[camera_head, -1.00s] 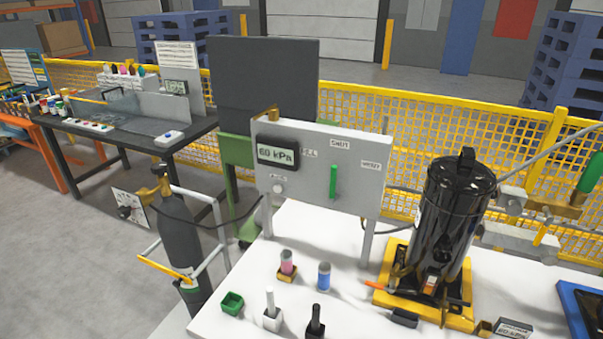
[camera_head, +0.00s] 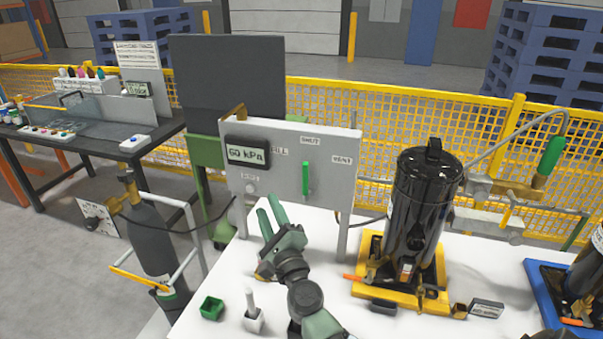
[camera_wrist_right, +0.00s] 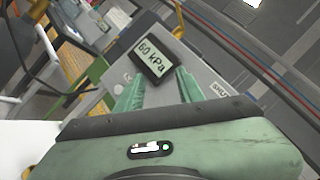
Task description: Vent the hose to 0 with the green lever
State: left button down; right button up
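The grey panel (camera_head: 335,190) stands on legs on the white table. Its green lever (camera_head: 306,178) is upright, below the SHUT label (camera_head: 310,141), between the FILL label (camera_head: 280,151) and the VENT label (camera_head: 342,160). The display (camera_head: 247,155) reads 60 kPa; it also shows in the right wrist view (camera_wrist_right: 152,52). My right gripper (camera_head: 268,207) is in front of the panel's lower left, left of and below the lever, not touching it. Its green fingers are apart and empty, also in the wrist view (camera_wrist_right: 158,88). The lever is not clear there. My left gripper is out of view.
A black cylinder (camera_head: 420,205) on a yellow base stands right of the panel. A small green box (camera_head: 212,307) and a white holder (camera_head: 253,318) stand at the table's front left. A grey gas bottle (camera_head: 152,245) on a cart is left of the table. A hose runs from it towards the panel.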

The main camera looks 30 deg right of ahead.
jog(key=w+d+r+m+g+h, duration=0.1)
jog(key=d+r+m+g+h, duration=0.1)
jog(key=d+m+h, duration=0.45)
jog(key=m+g, duration=0.4)
jog(key=m, duration=0.7)
send_near(305, 176)
jog(key=x, duration=0.4)
jog(key=shift+h, duration=0.45)
jog(key=p+x, duration=0.1)
jog(key=x, duration=0.6)
jog(key=shift+a+f, duration=0.1)
jog(key=shift+a, duration=0.05)
grip_shut()
